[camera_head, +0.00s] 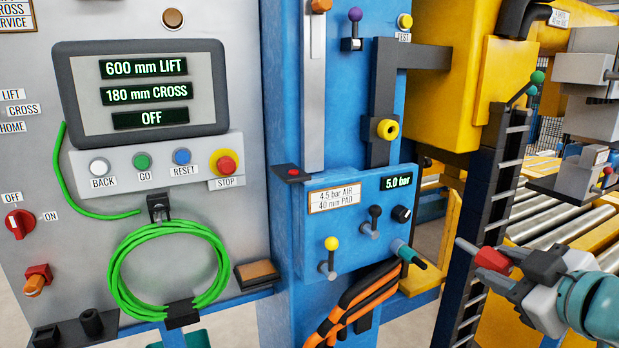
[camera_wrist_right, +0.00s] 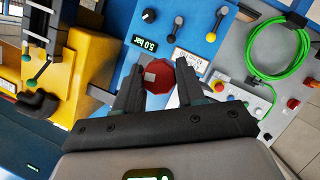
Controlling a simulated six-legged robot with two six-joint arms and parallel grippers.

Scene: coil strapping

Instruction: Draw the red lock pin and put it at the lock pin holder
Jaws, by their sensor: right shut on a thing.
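The red lock pin shows as a red block (camera_head: 493,261) between the fingers of my right gripper (camera_head: 470,259), at the right of the head view. The right gripper is shut on it and held in the air, in front of the black ladder-like rail. In the right wrist view the red faceted head (camera_wrist_right: 187,80) sits between the dark fingers (camera_wrist_right: 158,78); the rest of the pin is hidden. A dark bracket with a red dot (camera_head: 292,173) juts from the blue column's left edge. I cannot tell which fixture is the lock pin holder. My left gripper is out of view.
A blue valve panel (camera_head: 345,225) with levers stands left of the gripper, orange-black hoses (camera_head: 352,305) below it. A green cable coil (camera_head: 168,270) hangs on the grey console. A dark two-post block (camera_head: 75,328) is at lower left. Rollers (camera_head: 560,235) lie behind the gripper.

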